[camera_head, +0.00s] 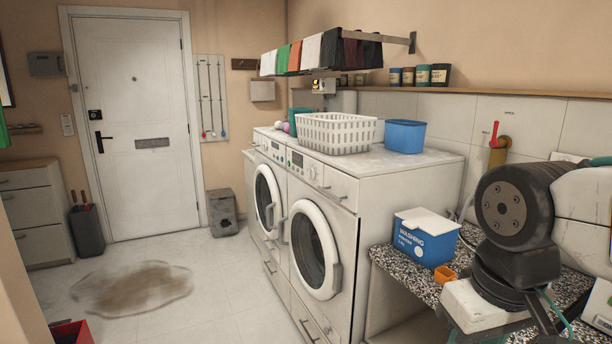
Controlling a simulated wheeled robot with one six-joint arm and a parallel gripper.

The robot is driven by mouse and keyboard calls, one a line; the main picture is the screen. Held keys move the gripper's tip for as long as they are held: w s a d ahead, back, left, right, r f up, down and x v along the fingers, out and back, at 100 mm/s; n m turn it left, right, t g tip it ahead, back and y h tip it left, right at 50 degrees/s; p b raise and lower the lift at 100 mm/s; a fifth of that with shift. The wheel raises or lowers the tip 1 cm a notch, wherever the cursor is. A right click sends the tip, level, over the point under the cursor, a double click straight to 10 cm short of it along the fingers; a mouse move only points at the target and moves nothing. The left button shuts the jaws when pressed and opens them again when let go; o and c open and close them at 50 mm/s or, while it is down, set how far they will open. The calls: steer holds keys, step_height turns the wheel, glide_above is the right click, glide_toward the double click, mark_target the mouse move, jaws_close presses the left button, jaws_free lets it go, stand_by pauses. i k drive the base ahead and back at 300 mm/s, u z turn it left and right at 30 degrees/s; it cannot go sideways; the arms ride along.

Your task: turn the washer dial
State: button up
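Two white front-loading machines stand side by side in the middle of the picture, the nearer washer (345,215) and the farther one (259,172). Both round doors look closed. A small round dial (313,171) sits on the nearer machine's front panel, above and right of its door. The farther machine has a similar small panel with controls (272,146). Which way the dial points is too small to tell. My gripper is out of view; only dark and white links of my arm show at the right, apart from the machines.
A white basket (336,133) and a blue bin (405,136) stand on the machines' top. A washing powder box (426,236) and an orange cup (445,274) sit on a speckled counter (394,266) near my arm. Floor left of the machines is open, with a brown stain (133,289).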

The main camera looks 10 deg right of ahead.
mark_target(311, 171)
steer(key=u, duration=0.55)
steer(key=i, duration=0.55)
steer(key=u, duration=0.8)
steer(key=i, duration=1.3)
steer(key=z, duration=1.3)
steer(key=i, duration=0.3)
steer(key=z, duration=0.2)
